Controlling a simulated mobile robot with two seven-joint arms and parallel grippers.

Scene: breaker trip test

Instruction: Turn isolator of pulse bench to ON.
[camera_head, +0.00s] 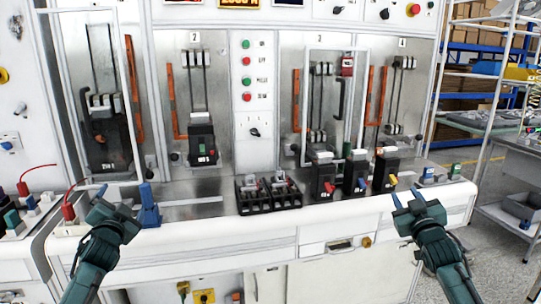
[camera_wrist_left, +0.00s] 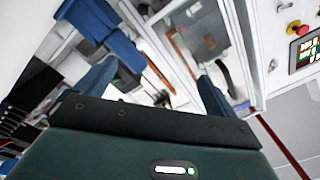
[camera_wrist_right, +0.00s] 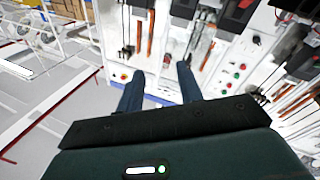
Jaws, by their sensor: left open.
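A black rotary knob (camera_head: 254,132) sits on the white middle panel, below a column of green and red buttons. More dark knobs (camera_head: 384,14) are on the upper right panel beside a red emergency stop (camera_head: 413,9). I cannot tell which of these is the pulse bench isolator; no label is readable. My left gripper (camera_head: 118,198) is open and empty in front of the bench's left ledge, well away from the knobs. My right gripper (camera_head: 404,193) is open and empty in front of the right ledge; its spread fingers (camera_wrist_right: 160,72) show in the right wrist view.
A blue block-like holder (camera_head: 148,207) stands on the ledge just right of my left gripper. Several black breakers with coloured levers (camera_head: 322,182) and a black tray (camera_head: 268,207) line the ledge. Clear-fronted cabinets stand behind. A grey side table (camera_head: 507,170) is at the right.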

